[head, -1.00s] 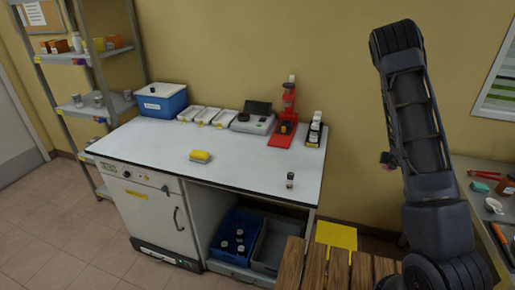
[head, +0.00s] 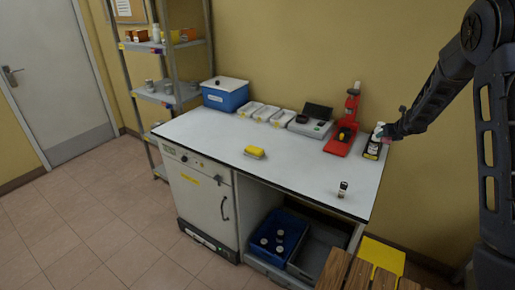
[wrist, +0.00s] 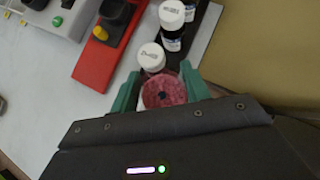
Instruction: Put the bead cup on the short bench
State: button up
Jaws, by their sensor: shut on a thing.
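A round cup with pink-red contents, which looks like the bead cup (wrist: 160,96), sits between the green fingers of my gripper (wrist: 161,88) in the wrist view. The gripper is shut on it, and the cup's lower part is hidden. In the head view my gripper (head: 384,134) is at the right rear end of the white-topped bench (head: 218,140), close to a black rack of bottles (head: 373,150). I cannot tell whether the cup touches the nearest white-capped bottle (wrist: 151,57). I cannot tell which surface is the short bench.
A red stand (head: 343,138) is just left of the rack. A scale (head: 312,122), white trays (head: 267,113) and blue bin (head: 224,95) line the back. A yellow block (head: 255,152) and small bottle (head: 343,188) stand on the bench. A wooden slatted surface (head: 355,275) is at front.

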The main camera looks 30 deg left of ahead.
jog(key=s+a+r+n+g+y, duration=0.1)
jog(key=s+a+r+n+g, duration=0.2)
jog(key=s+a, duration=0.7)
jog(key=s+a+r+n+g+y, duration=0.3)
jog(key=s+a, duration=0.4)
jog(key=a, duration=0.6)
jog(key=s+a+r+n+g, duration=0.15)
jog(key=s+a+n, duration=0.35)
jog(key=s+a, duration=0.5)
jog(key=f, duration=0.6)
jog(key=w+f, duration=0.1)
jog(key=f, duration=0.5)
jog(key=a+f, duration=0.1)
jog(key=f, duration=0.5)
jog(key=shift+w+f, duration=0.25)
jog(key=shift+f, duration=0.15)
jog(key=o, duration=1)
jog(key=shift+r, duration=0.2)
jog(key=v, duration=1.2)
